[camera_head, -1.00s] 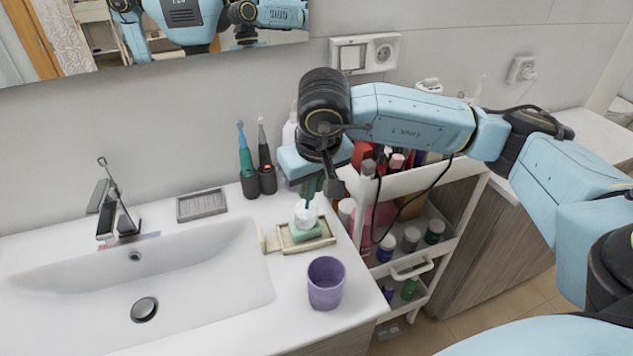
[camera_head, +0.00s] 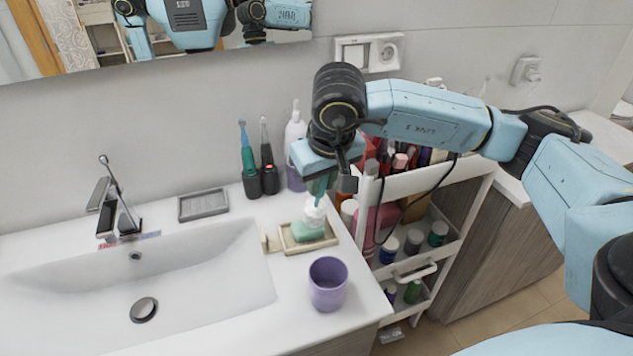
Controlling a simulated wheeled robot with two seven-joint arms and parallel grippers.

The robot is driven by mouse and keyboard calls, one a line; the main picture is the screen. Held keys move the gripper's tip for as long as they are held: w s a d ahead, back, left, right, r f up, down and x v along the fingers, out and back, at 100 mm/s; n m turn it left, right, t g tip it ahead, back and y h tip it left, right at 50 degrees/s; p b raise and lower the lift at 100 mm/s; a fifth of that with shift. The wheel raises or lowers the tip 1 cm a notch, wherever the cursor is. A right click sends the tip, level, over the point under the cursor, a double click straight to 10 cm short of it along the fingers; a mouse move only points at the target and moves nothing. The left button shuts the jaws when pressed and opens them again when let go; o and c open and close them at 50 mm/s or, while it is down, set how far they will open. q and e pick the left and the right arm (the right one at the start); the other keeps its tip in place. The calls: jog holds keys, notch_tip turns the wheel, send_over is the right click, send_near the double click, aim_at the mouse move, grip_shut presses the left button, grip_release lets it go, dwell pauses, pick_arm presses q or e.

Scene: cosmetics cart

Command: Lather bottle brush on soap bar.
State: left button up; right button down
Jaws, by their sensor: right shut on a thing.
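The green soap bar (camera_head: 309,231) lies in a beige soap dish (camera_head: 291,246) at the right of the sink counter. The bottle brush (camera_head: 314,211) is upright, with a white bristle head and a teal handle. Its head is down at the soap and appears to touch it. My right gripper (camera_head: 333,183) points down above the dish and is shut on the brush handle, which its jaws partly hide. My left gripper is not in view, apart from what the mirror reflects.
A purple cup (camera_head: 327,284) stands in front of the dish. Electric toothbrushes (camera_head: 248,160) and a pump bottle (camera_head: 295,145) stand behind. A grey tray (camera_head: 203,204) and faucet (camera_head: 118,205) are left. A cart (camera_head: 420,180) of cosmetics stands right.

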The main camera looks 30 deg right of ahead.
jog(key=shift+r+p, duration=1.8)
jog(key=shift+r, duration=1.65)
